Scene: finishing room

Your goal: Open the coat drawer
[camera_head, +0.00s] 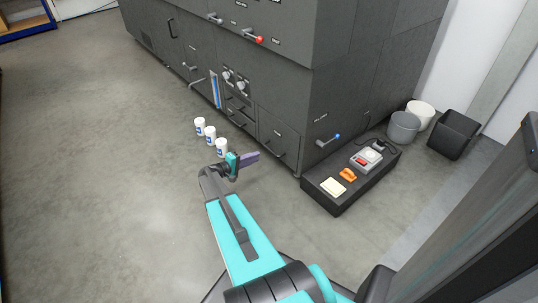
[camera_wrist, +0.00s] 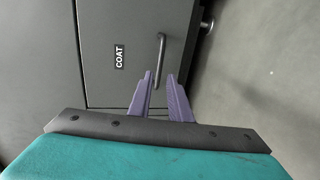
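The coat drawer (camera_wrist: 105,65) is a dark grey front with a white-on-black COAT label in the wrist view. Its bar handle (camera_wrist: 161,50) stands out from the front. My gripper (camera_wrist: 160,75) is open, its purple fingers pointing at the drawer. The handle's near end appears between the fingertips; I cannot tell whether they reach its depth, and no grip shows. In the head view my gripper (camera_head: 256,155) is in front of the cabinet's lower right drawer (camera_head: 277,138), whose label is too small to read. The drawer looks shut.
Several white cans (camera_head: 210,133) stand on the floor left of my gripper. A low dark platform (camera_head: 325,197) with small items is to the right, by the cabinet side (camera_head: 340,115). Bins (camera_head: 403,127) stand farther right. The floor at left is clear.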

